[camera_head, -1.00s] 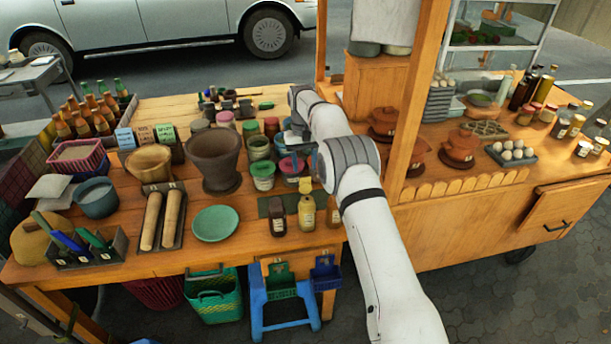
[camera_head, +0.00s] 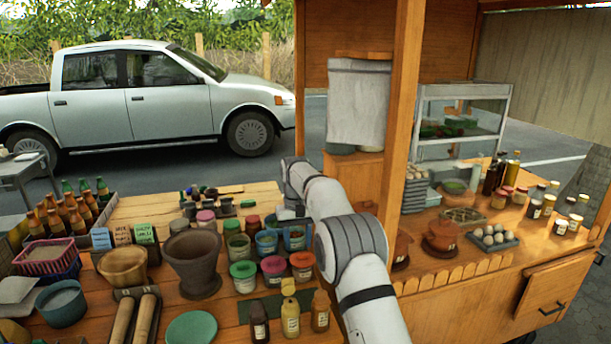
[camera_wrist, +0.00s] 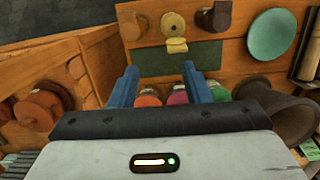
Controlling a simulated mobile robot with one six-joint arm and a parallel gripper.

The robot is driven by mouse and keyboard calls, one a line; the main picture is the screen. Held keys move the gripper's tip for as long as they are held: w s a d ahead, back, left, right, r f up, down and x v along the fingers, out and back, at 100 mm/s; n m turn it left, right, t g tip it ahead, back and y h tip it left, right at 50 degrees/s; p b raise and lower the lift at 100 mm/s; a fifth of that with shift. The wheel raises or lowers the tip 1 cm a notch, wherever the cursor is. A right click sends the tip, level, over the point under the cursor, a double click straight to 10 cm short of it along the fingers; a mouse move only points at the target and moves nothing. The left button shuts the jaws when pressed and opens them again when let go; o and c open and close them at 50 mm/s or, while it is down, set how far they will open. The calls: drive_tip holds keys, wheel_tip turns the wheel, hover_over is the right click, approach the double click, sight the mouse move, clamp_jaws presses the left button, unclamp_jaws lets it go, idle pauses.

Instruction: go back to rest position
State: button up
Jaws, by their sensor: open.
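My gripper (camera_wrist: 160,88) shows in the wrist view with its two blue fingers apart and nothing between them. In the head view my gripper is mostly hidden by the white arm, which reaches over the table beside the lidded jars. The dark clay mortar (camera_head: 194,262) stands upright on the wooden table, left of the arm. It also shows at the right of the wrist view (camera_wrist: 287,115), apart from the fingers. Jars with green (camera_head: 243,270), pink (camera_head: 272,266) and red (camera_head: 302,262) lids stand below the gripper.
A wooden post (camera_head: 402,110) rises close to the arm's right. Sauce bottles (camera_head: 290,318) stand at the table front, beside a green plate (camera_head: 191,328). Clay pots (camera_head: 443,235) and an egg tray (camera_head: 493,238) sit on the right counter. A bottle crate (camera_head: 70,222) is at left.

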drive_tip(key=s+d+r+t+b, duration=0.1)
drive_tip(key=s+d+r, duration=0.3)
drive_tip(key=s, duration=0.2)
drive_tip(key=s+d+r+m+t+b, duration=0.1)
drive_tip(key=s+d+r, duration=0.3)
drive_tip(key=s, duration=0.3)
drive_tip(key=s+d+r+b, duration=0.1)
drive_tip(key=s+d+r, duration=0.2)
drive_tip(key=s+d, duration=0.25)
drive_tip(key=s+d+f+t, duration=0.1)
drive_tip(key=s+f, duration=0.1)
drive_tip(key=s, duration=0.6)
drive_tip(key=s+d+f+m+b, duration=0.1)
drive_tip(key=s+d+f, duration=0.1)
drive_tip(key=s, duration=0.6)
drive_tip(key=s+d+f+t, duration=0.1)
drive_tip(key=s+f, duration=0.3)
drive_tip(key=s, duration=0.4)
drive_tip(key=shift+d+m+t+b, duration=0.3)
drive_tip(key=shift+d+m, duration=0.1)
drive_tip(key=shift+d, duration=0.15)
